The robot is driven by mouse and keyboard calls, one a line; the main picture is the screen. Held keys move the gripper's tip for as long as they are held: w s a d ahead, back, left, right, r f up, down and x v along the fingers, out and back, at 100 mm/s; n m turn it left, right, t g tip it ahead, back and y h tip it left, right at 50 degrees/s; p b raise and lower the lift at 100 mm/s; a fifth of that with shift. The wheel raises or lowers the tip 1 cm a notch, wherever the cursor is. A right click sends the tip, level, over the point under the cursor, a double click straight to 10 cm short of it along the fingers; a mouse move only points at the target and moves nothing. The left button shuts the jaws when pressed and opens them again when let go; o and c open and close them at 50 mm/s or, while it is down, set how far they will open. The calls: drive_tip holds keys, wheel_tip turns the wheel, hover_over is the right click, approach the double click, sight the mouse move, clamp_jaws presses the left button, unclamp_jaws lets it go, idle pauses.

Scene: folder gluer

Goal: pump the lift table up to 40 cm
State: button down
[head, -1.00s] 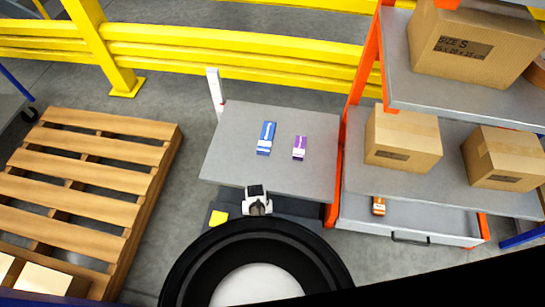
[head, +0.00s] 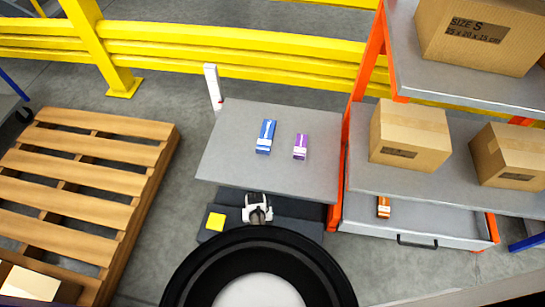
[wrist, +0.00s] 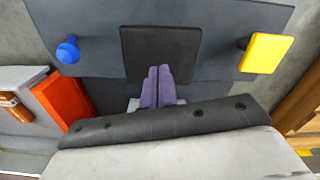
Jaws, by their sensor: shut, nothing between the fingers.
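The lift table's grey top (head: 235,150) stands level in the head view, carrying a blue carton (head: 266,137) and a purple carton (head: 301,146). A white post (head: 213,87) with a small red mark rises at its far left corner; I cannot read a height. Its dark base (head: 290,215) shows in front. In the wrist view a black pedal (wrist: 160,40) lies between a yellow pedal (wrist: 266,52) and a blue knob (wrist: 68,50). The yellow pedal also shows in the head view (head: 215,221). My gripper (wrist: 157,85) is shut and empty, fingertips over the black pedal's near part; contact is unclear.
An orange shelf rack with cartons (head: 410,137) and an open drawer (head: 410,225) stands close on the right. A wooden pallet (head: 85,185) lies on the left. A yellow guard rail (head: 230,65) runs behind. Floor is clear between pallet and lift table.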

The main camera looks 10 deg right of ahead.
drive_tip(key=shift+f+b, duration=1.85)
drive_tip(key=shift+f, duration=0.4)
wheel_tip(320, 180, up, 15)
drive_tip(key=p, duration=1.4)
wheel_tip(320, 180, down, 15)
drive_tip(key=b, duration=1.3)
drive_tip(key=shift+b, duration=0.35)
wheel_tip(320, 180, up, 15)
drive_tip(key=p, duration=1.4)
